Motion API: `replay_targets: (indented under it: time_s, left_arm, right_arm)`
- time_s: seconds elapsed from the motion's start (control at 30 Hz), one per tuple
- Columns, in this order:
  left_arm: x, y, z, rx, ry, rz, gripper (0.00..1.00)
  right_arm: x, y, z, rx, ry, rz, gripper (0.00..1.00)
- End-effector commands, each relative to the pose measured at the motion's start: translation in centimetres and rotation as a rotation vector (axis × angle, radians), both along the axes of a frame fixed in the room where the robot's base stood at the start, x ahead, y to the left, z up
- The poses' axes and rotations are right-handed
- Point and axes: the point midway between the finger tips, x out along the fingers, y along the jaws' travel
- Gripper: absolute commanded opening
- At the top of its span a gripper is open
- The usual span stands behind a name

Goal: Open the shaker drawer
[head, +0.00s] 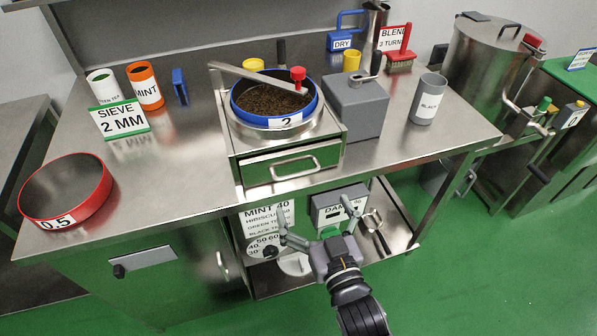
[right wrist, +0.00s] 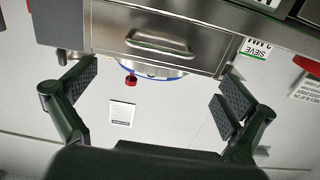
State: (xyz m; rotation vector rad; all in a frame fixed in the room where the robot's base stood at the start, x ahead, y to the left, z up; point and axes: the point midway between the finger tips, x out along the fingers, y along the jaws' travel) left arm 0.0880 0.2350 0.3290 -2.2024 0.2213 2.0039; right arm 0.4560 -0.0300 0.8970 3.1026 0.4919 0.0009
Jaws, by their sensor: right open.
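The shaker (head: 284,120) stands on the steel table, with a blue-rimmed sieve (head: 275,98) marked 2 holding dark leaf on top. In the right wrist view the handle (right wrist: 157,42) shows above and between the fingers. My right gripper (head: 318,222) is open and empty, in front of the table and below the handle, apart from it. My left gripper is not in view.
A grey box (head: 355,105) stands right of the shaker. A red 0.5 sieve (head: 68,190) and a SIEVE 2 MM sign (head: 120,120) are to the left. A lower shelf (head: 400,235) holds a MINT 40 board (head: 266,222) and a grey device (head: 335,205) behind my gripper.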

Motion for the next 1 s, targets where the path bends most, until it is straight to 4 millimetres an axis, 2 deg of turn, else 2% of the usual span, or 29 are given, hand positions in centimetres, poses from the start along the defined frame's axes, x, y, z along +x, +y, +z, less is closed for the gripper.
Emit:
replay_targets:
  time_s: [0.03, 0.2, 0.43, 0.6, 0.87, 1.0]
  left_arm:
    - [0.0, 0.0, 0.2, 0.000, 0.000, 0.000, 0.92]
    - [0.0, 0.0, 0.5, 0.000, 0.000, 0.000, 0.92]
    - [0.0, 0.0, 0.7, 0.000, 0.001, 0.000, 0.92]
    - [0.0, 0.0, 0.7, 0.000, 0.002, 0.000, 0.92]
    - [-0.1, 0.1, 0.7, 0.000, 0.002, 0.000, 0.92]
    - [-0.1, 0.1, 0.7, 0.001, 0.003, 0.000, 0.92]
  right_arm:
    - [1.2, 0.4, 0.3, 0.000, -0.003, 0.000, 1.00]
    - [4.6, 1.5, 0.2, 0.001, -0.002, -0.001, 1.00]
    - [7.9, 2.5, 0.0, -0.001, 0.000, -0.001, 1.00]
    - [8.9, 2.9, 0.0, 0.001, 0.001, -0.001, 1.00]
    - [9.0, 2.9, 0.0, 0.001, 0.001, -0.001, 1.00]
    - [9.0, 2.9, 0.0, 0.001, 0.001, -0.001, 0.92]
